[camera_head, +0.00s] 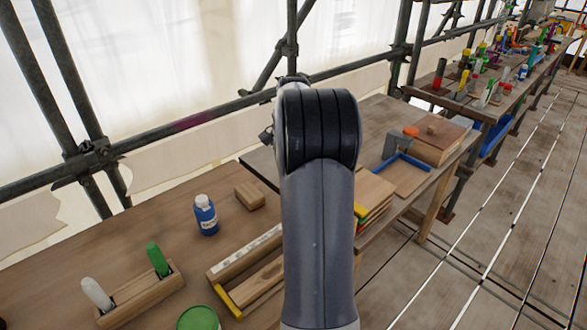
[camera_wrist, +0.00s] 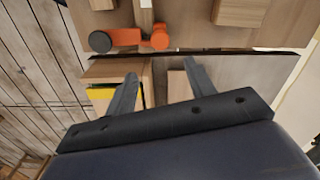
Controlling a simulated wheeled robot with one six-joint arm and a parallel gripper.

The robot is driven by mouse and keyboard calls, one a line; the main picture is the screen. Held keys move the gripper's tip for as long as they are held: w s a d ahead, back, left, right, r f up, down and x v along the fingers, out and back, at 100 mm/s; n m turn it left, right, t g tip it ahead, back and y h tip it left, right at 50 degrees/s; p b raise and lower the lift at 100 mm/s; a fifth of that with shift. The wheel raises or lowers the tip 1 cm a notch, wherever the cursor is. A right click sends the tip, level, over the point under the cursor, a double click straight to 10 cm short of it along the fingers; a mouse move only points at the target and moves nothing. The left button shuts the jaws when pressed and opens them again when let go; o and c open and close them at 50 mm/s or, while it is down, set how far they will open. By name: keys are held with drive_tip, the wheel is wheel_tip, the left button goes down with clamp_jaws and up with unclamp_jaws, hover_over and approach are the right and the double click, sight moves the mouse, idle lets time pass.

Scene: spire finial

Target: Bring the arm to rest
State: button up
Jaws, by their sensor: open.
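My arm (camera_head: 320,200) rises through the middle of the head view, and its dark rounded joint hides what lies behind it. My gripper is hidden in that view. In the wrist view my gripper (camera_wrist: 160,70) is open, with its two dark fingers apart and nothing visible between them. Its fingers show in front of a wooden surface. An orange part with a dark round end (camera_wrist: 122,38) lies beyond the fingertips, apart from them.
The near bench (camera_head: 120,240) holds a blue bottle (camera_head: 206,216), a wooden block (camera_head: 250,196), a wooden holder (camera_head: 142,296) with white and green pieces, and a green round item (camera_head: 198,318). Scaffold poles (camera_head: 90,155) stand behind. Plank flooring (camera_head: 500,240) at right is clear.

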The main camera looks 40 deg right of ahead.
drive_tip(key=shift+f, duration=0.15)
wheel_tip(320, 180, down, 11)
drive_tip(key=shift+a+r+p, duration=0.1)
drive_tip(key=shift+p, duration=0.25)
drive_tip(key=shift+a+r, duration=0.1)
drive_tip(key=shift+a, duration=1.05)
drive_tip(key=shift+d, duration=0.1)
